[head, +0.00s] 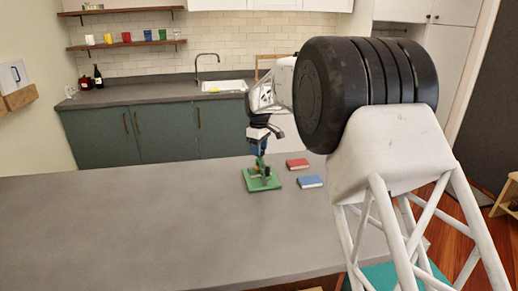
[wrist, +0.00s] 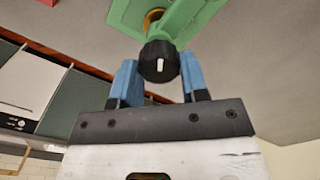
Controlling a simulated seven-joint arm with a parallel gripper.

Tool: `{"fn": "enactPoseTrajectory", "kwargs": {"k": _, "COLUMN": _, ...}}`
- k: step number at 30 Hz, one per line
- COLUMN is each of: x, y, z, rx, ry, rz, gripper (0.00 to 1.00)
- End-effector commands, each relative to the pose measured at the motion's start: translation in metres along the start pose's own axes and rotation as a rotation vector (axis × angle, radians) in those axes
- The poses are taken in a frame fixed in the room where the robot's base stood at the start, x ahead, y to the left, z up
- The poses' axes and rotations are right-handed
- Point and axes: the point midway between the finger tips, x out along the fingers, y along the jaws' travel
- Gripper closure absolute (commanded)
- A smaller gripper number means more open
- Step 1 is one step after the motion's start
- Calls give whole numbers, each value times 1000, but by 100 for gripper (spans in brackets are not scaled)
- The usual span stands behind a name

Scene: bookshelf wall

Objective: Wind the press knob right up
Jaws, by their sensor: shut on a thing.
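The small green press (head: 264,184) stands on the grey counter, right of the middle in the head view. In the wrist view, its green frame (wrist: 190,18) is at the top. The black press knob (wrist: 158,62) has a white mark and sits between my gripper's blue fingers (wrist: 160,80). My gripper (head: 259,152) comes down from above onto the press in the head view and is shut on the knob. In the head view the knob is too small and covered by the fingers to make out.
A red book (head: 297,164) and a blue book (head: 310,182) lie on the grey counter (head: 130,225) just right of the press. The counter to the left is bare. A sink (head: 222,87) and green cabinets (head: 150,134) stand at the back wall.

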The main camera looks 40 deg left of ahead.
Motion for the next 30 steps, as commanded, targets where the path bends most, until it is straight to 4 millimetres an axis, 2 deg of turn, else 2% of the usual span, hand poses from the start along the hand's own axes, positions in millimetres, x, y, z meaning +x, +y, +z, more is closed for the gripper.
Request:
{"fn": "enactPoseTrajectory", "kwargs": {"k": 6, "x": -2, "y": 0, "z": 0, "rx": 1, "ry": 1, "rz": 1, "gripper": 83}}
{"fn": "enactPoseTrajectory", "kwargs": {"k": 7, "x": -2, "y": 0, "z": 0, "rx": 1, "ry": 1, "rz": 1, "gripper": 56}}
{"fn": "enactPoseTrajectory", "kwargs": {"k": 12, "x": -1, "y": 0, "z": 0, "rx": 1, "ry": 1, "rz": 1, "gripper": 33}}
{"fn": "enactPoseTrajectory", "kwargs": {"k": 23, "x": -3, "y": 0, "z": 0, "rx": 2, "ry": 1, "rz": 1, "gripper": 33}}
{"fn": "enactPoseTrajectory", "kwargs": {"k": 30, "x": -21, "y": 0, "z": 0, "rx": 2, "ry": 2, "rz": 2, "gripper": 33}}
